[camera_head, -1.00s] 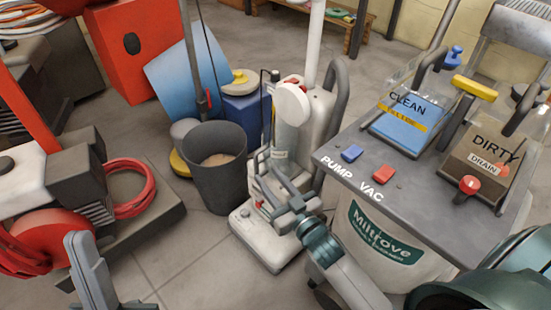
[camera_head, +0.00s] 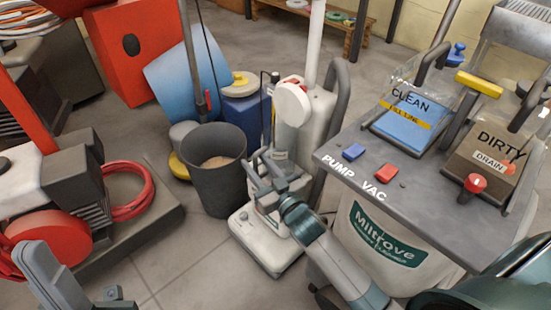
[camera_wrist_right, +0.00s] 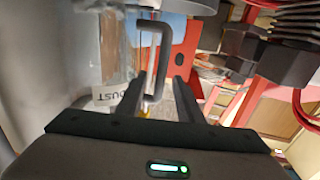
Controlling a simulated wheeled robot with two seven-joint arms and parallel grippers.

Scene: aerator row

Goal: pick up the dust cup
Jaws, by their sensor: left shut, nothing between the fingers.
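The dust cup (camera_head: 281,143) is a clear cup with a pale label on the front of the upright white vacuum (camera_head: 262,243). In the right wrist view the cup (camera_wrist_right: 115,50) is at the left, with its "DUST" label and a grey loop handle (camera_wrist_right: 155,60). My right gripper (camera_head: 262,166) is at the front of the cup. In the wrist view its fingers (camera_wrist_right: 157,90) are apart, with the handle between or just ahead of them; contact is not clear. My left gripper (camera_head: 82,285) is low at the left, far from the cup, shut and empty, partly cut off.
A dark bin (camera_head: 217,180) stands just left of the vacuum. A grey cart (camera_head: 345,170) with clean and dirty tanks stands close on the right. A red hose machine (camera_head: 60,240) is at the left. Bare floor shows in front of the bin.

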